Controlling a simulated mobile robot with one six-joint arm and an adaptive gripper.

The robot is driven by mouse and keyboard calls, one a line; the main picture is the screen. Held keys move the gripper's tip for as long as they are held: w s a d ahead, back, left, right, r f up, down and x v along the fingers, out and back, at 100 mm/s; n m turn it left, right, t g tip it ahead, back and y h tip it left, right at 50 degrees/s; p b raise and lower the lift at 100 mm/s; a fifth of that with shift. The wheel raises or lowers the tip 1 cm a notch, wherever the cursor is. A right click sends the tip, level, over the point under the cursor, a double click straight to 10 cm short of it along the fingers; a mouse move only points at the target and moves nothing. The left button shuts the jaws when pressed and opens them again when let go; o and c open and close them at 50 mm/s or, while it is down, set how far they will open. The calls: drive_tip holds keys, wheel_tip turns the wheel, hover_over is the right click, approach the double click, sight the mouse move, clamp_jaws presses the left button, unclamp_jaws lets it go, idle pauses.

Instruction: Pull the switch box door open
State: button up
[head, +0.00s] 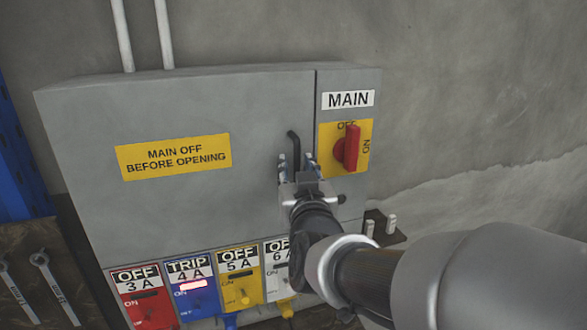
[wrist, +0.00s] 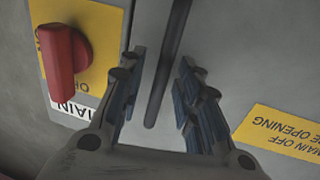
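The grey switch box (head: 85,115) is on the wall, its large door (head: 230,105) shut flat. A yellow sign (head: 173,156) on the door reads MAIN OFF BEFORE OPENING. The door's thin dark handle (head: 293,140) is near the door's right edge; it also shows in the wrist view (wrist: 168,70). My gripper (head: 297,162) is at the handle's lower part. In the wrist view its fingers (wrist: 160,95) are open, one on each side of the handle, with gaps on both sides. The red main switch (head: 350,148) is upright, pointing at OFF.
Red, blue, yellow and white breaker units (head: 190,288) line the box's bottom; the blue one reads TRIP. Two pipes (head: 122,35) rise from the top. Wrenches (head: 50,285) hang at lower left. Bare wall (head: 480,90) lies right of the box.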

drive_tip(key=shift+c, duration=0.5)
clamp_jaws()
idle(0.3)
